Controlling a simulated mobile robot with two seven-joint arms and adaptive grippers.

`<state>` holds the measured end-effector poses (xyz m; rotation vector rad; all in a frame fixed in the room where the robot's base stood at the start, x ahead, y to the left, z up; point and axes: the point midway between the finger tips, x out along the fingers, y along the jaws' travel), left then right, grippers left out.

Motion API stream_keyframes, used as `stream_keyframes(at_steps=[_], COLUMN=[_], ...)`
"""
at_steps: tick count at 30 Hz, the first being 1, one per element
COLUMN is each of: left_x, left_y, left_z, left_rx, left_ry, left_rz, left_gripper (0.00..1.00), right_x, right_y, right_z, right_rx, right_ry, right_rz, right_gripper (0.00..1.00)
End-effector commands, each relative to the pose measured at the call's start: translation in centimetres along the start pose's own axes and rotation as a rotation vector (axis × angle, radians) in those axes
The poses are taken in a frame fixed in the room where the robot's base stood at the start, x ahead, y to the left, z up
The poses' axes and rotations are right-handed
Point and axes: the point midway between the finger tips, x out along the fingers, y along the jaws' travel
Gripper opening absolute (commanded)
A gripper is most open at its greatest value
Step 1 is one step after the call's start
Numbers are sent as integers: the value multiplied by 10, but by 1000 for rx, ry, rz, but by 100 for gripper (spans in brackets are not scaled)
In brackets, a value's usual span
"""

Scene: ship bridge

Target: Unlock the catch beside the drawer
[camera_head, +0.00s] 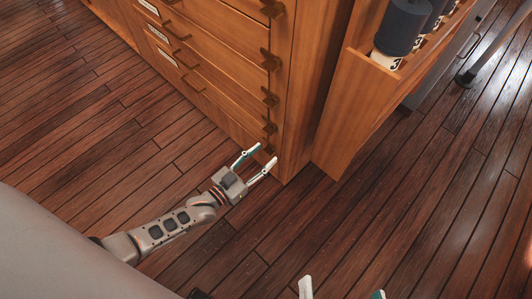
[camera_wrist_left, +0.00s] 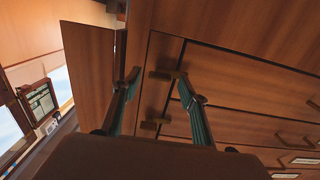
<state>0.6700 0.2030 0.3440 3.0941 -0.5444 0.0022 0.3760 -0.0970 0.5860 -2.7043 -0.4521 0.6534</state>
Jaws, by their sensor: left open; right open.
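A wooden drawer cabinet (camera_head: 225,50) has a column of small brown catches beside its drawers. The lowest catch (camera_head: 268,147) is close to the fingertips of my left gripper (camera_head: 265,154), near the floor. My left gripper is open and empty. I cannot tell whether a finger touches a catch. My right gripper (camera_head: 342,291) shows only its fingertips at the bottom edge, open, away from the cabinet.
A wooden rack (camera_head: 345,115) holding dark rolls (camera_head: 402,25) stands right of the cabinet. Drawer handles (camera_head: 191,83) stick out on the cabinet front. A metal leg (camera_head: 466,78) stands at the far right. The plank floor (camera_head: 400,210) in front is clear.

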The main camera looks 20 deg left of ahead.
Motion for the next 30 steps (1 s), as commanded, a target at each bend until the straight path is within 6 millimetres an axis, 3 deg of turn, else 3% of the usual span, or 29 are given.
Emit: stream_keyframes(at_steps=[6,14,18,30], left_x=[14,16,16,16], left_y=[0,0,0,0], left_z=[2,0,0,1], left_rx=[-1,0,0,-39], left_ry=[-4,-2,-2,-2], left_rz=[0,0,0,0], left_gripper=[43,43,7,5], right_x=[1,1,1,1], right_y=[-3,-3,-3,-3], right_z=[3,2,2,2], right_rx=[36,39,38,38], right_ry=[2,5,5,5], right_rz=[-2,-3,-3,-3], right_gripper=[100,100,100,100])
